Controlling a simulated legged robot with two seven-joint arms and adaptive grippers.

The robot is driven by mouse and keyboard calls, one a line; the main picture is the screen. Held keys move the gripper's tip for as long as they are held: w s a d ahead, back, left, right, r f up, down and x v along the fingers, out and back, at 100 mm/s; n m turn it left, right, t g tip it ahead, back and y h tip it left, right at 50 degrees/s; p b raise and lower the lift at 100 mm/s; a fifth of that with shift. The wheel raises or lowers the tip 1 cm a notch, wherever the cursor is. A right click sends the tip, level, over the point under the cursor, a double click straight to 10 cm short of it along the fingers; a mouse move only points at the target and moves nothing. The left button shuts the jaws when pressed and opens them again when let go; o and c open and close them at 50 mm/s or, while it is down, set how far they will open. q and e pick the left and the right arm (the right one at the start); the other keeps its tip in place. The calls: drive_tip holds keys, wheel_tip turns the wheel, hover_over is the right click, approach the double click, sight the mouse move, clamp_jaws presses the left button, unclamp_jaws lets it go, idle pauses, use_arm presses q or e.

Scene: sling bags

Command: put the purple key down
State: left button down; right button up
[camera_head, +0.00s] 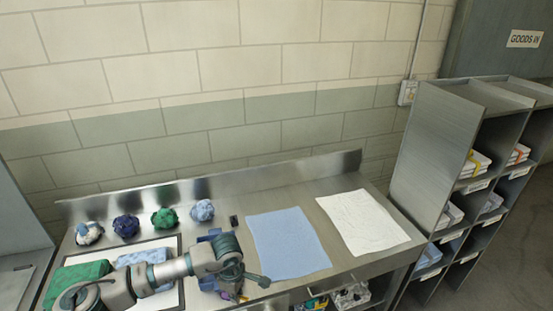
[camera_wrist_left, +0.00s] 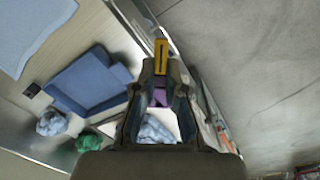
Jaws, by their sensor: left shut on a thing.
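My left gripper (camera_head: 240,291) is above the front edge of the steel bench in the head view. In the left wrist view, the left gripper (camera_wrist_left: 160,88) is shut on the purple key (camera_wrist_left: 160,98), whose purple part shows between the fingertips. A yellow piece (camera_wrist_left: 160,56) sticks out past the fingertips in line with it; I cannot tell whether it belongs to the key. A blue tray (camera_wrist_left: 90,82) lies on the bench beside the gripper, apart from it. In the head view the tray (camera_head: 206,284) is largely hidden by my arm. My right gripper is not in view.
A blue cloth (camera_head: 287,244) and a white sheet (camera_head: 362,222) lie flat on the bench. Crumpled bundles, including a green one (camera_head: 165,220), line the back. A green folded item (camera_head: 80,278) lies on a white board at left. Shelving (camera_head: 440,150) stands at right.

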use_arm(q)
drive_tip(key=s+a+f+m, duration=0.2)
drive_tip(key=a+m, duration=0.6)
drive_tip(key=m, duration=0.6)
drive_tip(key=shift+s+a+f+m+g, duration=0.15)
drive_tip(key=shift+s+f+m+g, duration=0.15)
drive_tip(key=shift+f, duration=0.4)
drive_tip(key=shift+w, duration=0.1)
